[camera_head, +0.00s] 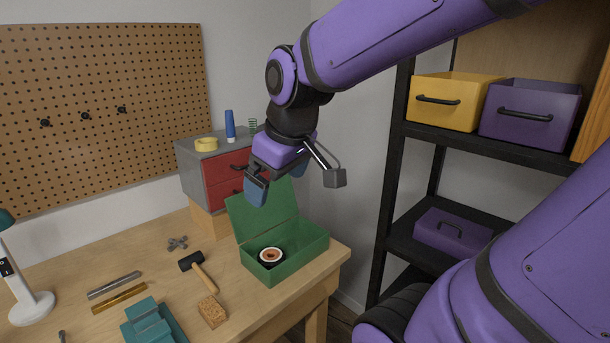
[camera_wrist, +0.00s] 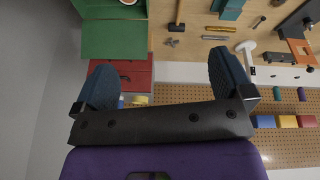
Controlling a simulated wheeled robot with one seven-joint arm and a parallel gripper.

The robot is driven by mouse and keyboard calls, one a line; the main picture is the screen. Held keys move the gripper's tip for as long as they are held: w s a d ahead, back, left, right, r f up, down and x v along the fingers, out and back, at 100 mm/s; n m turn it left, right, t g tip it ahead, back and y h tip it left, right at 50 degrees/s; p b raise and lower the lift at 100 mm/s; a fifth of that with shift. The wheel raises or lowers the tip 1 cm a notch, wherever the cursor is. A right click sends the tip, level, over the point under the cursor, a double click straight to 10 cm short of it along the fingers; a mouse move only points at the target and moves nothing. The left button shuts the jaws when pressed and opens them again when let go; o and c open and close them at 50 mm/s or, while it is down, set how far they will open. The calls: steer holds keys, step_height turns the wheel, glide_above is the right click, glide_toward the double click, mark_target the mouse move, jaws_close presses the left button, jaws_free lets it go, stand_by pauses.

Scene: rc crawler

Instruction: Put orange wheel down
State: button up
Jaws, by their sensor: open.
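The orange wheel (camera_head: 270,256), with a pale rim and dark tyre, lies inside the open green box (camera_head: 299,253) on the workbench. In the wrist view the green box (camera_wrist: 113,40) is at the upper left, and only a sliver of the wheel shows at the top edge. My gripper (camera_head: 256,191) hangs in the air above and behind the box, near its raised lid, apart from the wheel. In the wrist view its two blue fingers (camera_wrist: 165,78) are spread wide with nothing between them.
A red-drawer cabinet (camera_head: 228,172) stands behind the box, with yellow tape (camera_head: 206,144) and a blue bottle (camera_head: 230,124) on top. A mallet (camera_head: 199,270), a sponge (camera_head: 212,312) and a teal vise (camera_head: 148,324) lie left of the box. A black shelf (camera_head: 483,149) stands at right.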

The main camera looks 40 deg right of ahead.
steer(key=s+r+m+t, duration=0.1)
steer(key=s+r+m, duration=0.1)
steer(key=s, duration=0.5)
steer(key=shift+s+a+r+m, duration=0.35)
steer(key=shift+r+m, duration=0.05)
steer(key=shift+r, duration=0.2)
